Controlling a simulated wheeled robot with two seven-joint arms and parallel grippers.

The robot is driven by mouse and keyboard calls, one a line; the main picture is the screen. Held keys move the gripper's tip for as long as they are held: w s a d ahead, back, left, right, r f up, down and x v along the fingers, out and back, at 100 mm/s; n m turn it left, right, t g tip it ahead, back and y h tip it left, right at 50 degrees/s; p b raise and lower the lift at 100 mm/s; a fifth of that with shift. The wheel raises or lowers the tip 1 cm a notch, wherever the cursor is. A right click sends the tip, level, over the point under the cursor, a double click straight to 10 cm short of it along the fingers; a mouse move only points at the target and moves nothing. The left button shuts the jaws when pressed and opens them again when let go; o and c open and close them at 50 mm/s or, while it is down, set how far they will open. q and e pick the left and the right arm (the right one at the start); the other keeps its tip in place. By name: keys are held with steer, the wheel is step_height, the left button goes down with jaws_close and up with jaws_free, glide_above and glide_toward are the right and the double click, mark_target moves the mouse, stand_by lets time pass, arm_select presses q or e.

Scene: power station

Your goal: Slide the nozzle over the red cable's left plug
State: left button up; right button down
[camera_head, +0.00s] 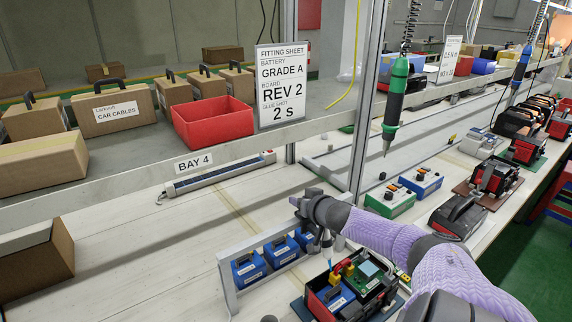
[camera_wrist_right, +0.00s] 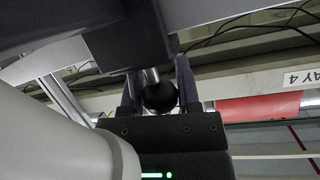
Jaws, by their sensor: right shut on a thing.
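My right gripper (camera_head: 300,203) is above the grey rail frame at the front of the bench, its arm coming in from the right. In the right wrist view its fingers are on either side of a round black knob (camera_wrist_right: 160,97), and it is shut on that knob. A slim nozzle (camera_head: 327,240) appears to hang just below the gripper, over the open unit's back edge; it is small and partly hidden. The open red-and-black unit (camera_head: 378,293) holds a blue battery, a green board and a short red cable (camera_head: 343,268) with yellow plugs. My left gripper is not in view.
The grey rail frame (camera_head: 228,287) stands around several blue batteries (camera_head: 249,268). A green hand tool (camera_head: 395,92) hangs above the bench. Green (camera_head: 391,201) and blue (camera_head: 421,181) boxes stand behind my arm. A shelf edge (camera_head: 120,171) runs across the left; bench below is mostly clear.

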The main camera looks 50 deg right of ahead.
steer(key=shift+s+d, duration=0.15)
steer(key=shift+d, duration=0.2)
steer(key=shift+c, duration=2.2)
jaws_free()
steer(key=shift+o, duration=0.6)
steer(key=p+v, duration=0.7)
steer(key=v, duration=0.2)
steer(key=shift+s+a+r, duration=0.15)
steer(key=shift+s+p, duration=0.2)
steer(key=shift+p, duration=0.1)
